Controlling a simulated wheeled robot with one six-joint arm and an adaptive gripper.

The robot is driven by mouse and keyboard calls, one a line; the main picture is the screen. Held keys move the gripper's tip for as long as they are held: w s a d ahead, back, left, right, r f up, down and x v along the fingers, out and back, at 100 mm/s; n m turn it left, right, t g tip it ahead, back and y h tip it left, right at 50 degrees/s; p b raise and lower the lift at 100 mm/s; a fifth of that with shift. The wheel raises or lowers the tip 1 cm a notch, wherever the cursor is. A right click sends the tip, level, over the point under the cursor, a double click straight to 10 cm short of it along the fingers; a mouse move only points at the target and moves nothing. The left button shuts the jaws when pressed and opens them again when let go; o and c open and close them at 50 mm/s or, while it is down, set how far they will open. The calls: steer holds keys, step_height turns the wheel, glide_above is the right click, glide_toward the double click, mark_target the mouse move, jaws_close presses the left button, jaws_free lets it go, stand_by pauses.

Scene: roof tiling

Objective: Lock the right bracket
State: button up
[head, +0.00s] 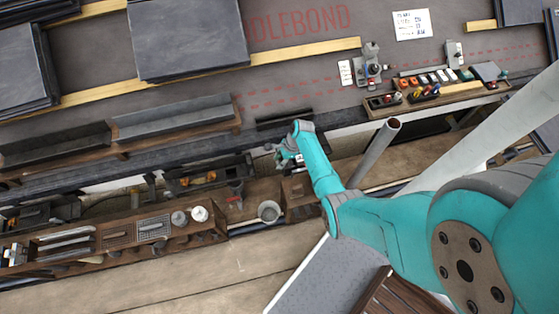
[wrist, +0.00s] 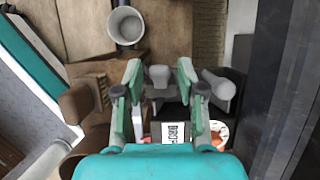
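My gripper (wrist: 158,70) points away from the wrist camera with its two green-and-grey fingers apart. A grey T-shaped handle (wrist: 160,76) shows between the fingers, with gaps on both sides. It rises from a dark block that bears a white label (wrist: 176,132) and a round white dial (wrist: 221,132) with orange on it. I take this block for the right bracket, but cannot be sure. A second grey rounded handle (wrist: 219,84) sticks out right of the fingers. In the head view my gripper (head: 286,158) is small at the eave, and covers part of the fitting.
A grey cup (head: 269,211) stands left of my arm; it also shows in the wrist view (wrist: 126,25). A grey pipe (head: 374,152) rises right of my forearm. A wooden tool tray (head: 440,99) lies on the roof. A dark wall-like edge (wrist: 288,75) borders the wrist view's right.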

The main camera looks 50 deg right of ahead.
jaws_close()
steer(key=shift+w+a+f+g+h, duration=0.25)
steer(key=shift+a+g+h, duration=0.25)
steer(key=shift+h, duration=0.3)
steer(key=shift+w+a+f+g+h, duration=0.3)
steer(key=shift+g+h, duration=0.35)
steer(key=shift+h, duration=0.3)
steer(key=shift+w+a+f+g+h, duration=0.1)
steer(key=shift+a+f+g+h, duration=0.1)
steer(key=shift+f+g+h, duration=0.55)
steer(key=shift+w+a+f+g+h, duration=0.1)
steer(key=shift+w+a+g+h, duration=0.3)
steer(key=shift+h, duration=0.7)
steer(key=shift+s+f+g+h, duration=0.15)
steer(key=shift+f+g+h, duration=0.15)
steer(key=shift+g+h, duration=0.35)
steer(key=shift+o, duration=2.1)
jaws_free()
